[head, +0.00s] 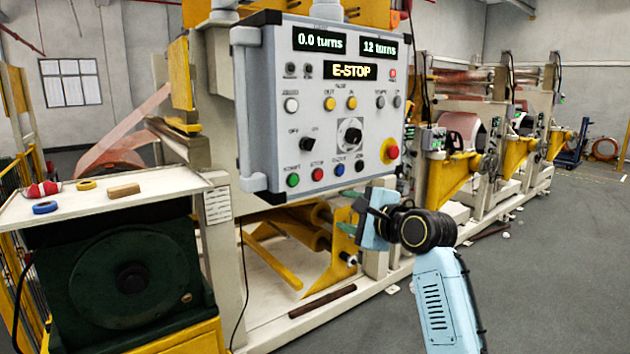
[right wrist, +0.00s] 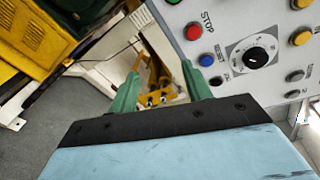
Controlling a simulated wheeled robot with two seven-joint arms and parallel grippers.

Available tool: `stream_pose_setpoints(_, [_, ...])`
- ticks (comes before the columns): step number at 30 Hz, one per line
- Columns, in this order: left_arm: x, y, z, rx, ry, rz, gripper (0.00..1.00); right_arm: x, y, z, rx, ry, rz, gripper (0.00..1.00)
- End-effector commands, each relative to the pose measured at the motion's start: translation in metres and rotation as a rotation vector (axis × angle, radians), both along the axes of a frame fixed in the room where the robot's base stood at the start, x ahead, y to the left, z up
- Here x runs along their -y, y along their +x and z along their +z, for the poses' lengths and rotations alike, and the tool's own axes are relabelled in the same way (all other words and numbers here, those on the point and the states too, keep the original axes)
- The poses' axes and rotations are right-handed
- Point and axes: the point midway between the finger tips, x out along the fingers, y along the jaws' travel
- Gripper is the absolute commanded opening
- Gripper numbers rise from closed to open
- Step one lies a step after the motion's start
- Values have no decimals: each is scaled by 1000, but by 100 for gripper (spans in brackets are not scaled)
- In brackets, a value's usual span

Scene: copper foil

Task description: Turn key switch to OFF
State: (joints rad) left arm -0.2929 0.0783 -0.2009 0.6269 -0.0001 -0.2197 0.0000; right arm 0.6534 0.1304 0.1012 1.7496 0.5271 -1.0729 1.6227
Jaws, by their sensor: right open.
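The grey control panel (head: 265,120) faces me in the head view. A black switch (head: 307,144) with OFF and ON lettering sits on its left half; its knob leans toward the right, ON side. A small black round control (head: 360,165) ends the bottom row; it also shows in the right wrist view (right wrist: 216,81). I cannot tell which of these is the key switch, and no key is clear. My left gripper is out of view.
The panel display (head: 350,70) reads E-STOP. A round dial (head: 350,133) and a red emergency button (head: 391,152) on yellow are near the switches. A white table (head: 140,197) with small items stands left. Open floor lies right.

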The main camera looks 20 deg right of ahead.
Motion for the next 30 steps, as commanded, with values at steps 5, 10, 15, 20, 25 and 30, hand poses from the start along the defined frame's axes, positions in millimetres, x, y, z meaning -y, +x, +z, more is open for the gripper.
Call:
stream_pose_setpoints(5, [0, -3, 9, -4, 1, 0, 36, -2, -28, 102, 91, 164, 29, 49])
stream_pose_setpoints(10, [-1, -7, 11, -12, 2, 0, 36, -5, -33, 124, 107, 211, 41, 49])
stream_pose_setpoints(15, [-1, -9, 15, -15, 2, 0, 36, -13, -11, 124, 104, 212, 41, 49])
stream_pose_setpoints(20, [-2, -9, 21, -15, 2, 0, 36, -24, 16, 124, 103, 211, 41, 49])
stream_pose_setpoints(25, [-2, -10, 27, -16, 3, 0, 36, -33, 44, 125, 106, 209, 40, 49])
stream_pose_setpoints(30, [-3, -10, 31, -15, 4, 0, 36, -41, 66, 124, 104, 209, 40, 49])
